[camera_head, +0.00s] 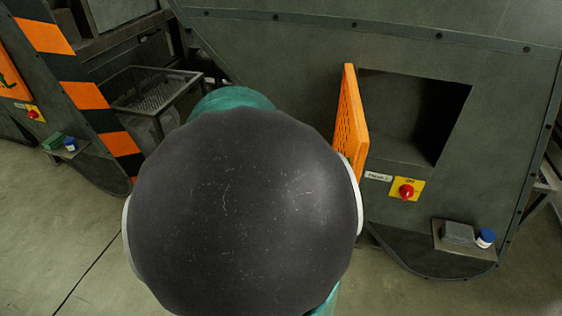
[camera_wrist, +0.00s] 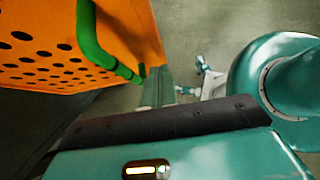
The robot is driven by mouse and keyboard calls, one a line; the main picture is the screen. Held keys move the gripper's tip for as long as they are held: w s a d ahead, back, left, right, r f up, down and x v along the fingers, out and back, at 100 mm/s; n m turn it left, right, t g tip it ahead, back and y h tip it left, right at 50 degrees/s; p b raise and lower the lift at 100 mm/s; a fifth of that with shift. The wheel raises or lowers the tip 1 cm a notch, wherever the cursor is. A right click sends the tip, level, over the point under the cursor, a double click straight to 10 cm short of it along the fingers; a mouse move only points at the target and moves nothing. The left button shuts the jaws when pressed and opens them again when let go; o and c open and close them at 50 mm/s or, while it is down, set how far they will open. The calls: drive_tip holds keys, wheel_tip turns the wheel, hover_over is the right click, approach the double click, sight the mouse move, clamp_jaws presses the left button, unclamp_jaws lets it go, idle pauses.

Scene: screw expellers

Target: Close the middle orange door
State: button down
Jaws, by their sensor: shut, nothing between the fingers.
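The middle orange door (camera_head: 352,118) stands swung open, jutting out from the left side of a dark square opening (camera_head: 418,112) in the grey machine. In the wrist view the perforated orange door (camera_wrist: 45,50) fills the upper left, with a green bar handle (camera_wrist: 98,48) on its face. My gripper (camera_wrist: 158,88) is shut and empty, close to the door and just below the lower end of the handle. I cannot tell if it touches the door. In the head view my large dark arm joint hides the gripper and the door's lower left part.
A yellow plate with a red knob (camera_head: 406,190) sits below the opening. A small shelf (camera_head: 465,248) holds a grey box and a blue-lidded jar (camera_head: 486,238). A mesh tray (camera_head: 155,92) and an orange-black striped post (camera_head: 85,95) are left. Concrete floor (camera_head: 60,230) is clear at lower left.

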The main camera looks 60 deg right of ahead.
drive_tip(key=s, duration=0.1)
drive_tip(key=s+d, duration=0.1)
drive_tip(key=s, duration=0.2)
drive_tip(key=shift+d+f, duration=0.25)
drive_tip(key=shift+d, duration=0.15)
drive_tip(key=shift+s, duration=0.2)
